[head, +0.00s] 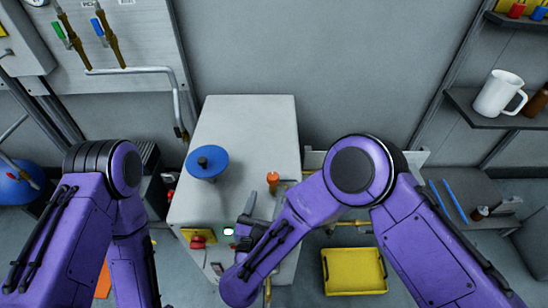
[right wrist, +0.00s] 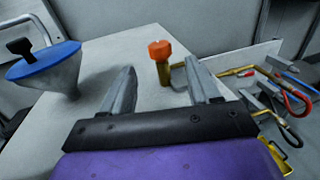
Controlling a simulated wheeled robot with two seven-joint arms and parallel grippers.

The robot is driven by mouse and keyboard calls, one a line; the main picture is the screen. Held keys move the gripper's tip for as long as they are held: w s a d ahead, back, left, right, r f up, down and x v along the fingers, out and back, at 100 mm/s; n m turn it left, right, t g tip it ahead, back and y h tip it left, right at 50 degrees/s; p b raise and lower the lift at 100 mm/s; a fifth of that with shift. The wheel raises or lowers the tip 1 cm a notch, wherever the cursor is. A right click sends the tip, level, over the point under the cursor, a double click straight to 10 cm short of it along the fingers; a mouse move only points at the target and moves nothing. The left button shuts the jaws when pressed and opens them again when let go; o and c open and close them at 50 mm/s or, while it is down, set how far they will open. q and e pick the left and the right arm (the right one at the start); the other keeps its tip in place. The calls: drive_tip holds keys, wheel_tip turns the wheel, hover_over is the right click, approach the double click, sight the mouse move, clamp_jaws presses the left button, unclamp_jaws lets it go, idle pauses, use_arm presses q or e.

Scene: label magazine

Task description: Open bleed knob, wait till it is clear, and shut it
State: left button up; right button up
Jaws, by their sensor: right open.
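The bleed knob is an orange cap (head: 272,178) on a short brass stem, upright on top of the pale grey cabinet (head: 245,120). In the right wrist view the orange knob (right wrist: 160,50) stands beyond the fingertips, between their two lines. My right gripper (head: 264,205) is open and empty, its fingers pointing toward the knob; the right wrist view shows both fingers (right wrist: 160,80) spread apart with a gap to the knob. My left arm comes in at the left, but its gripper is not in view.
A blue funnel-shaped part (head: 207,163) with a black knob stands left on the cabinet. A yellow tray (head: 354,271) lies at the right. A mug (head: 498,94) stands on a shelf.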

sight(275, 173)
drive_tip(key=p+x, duration=0.1)
drive_tip(key=x, duration=0.9)
drive_tip(key=shift+w+r+p, duration=0.1)
drive_tip(key=shift+p, duration=0.2)
drive_tip(key=c, duration=1)
drive_tip(key=shift+d, duration=0.1)
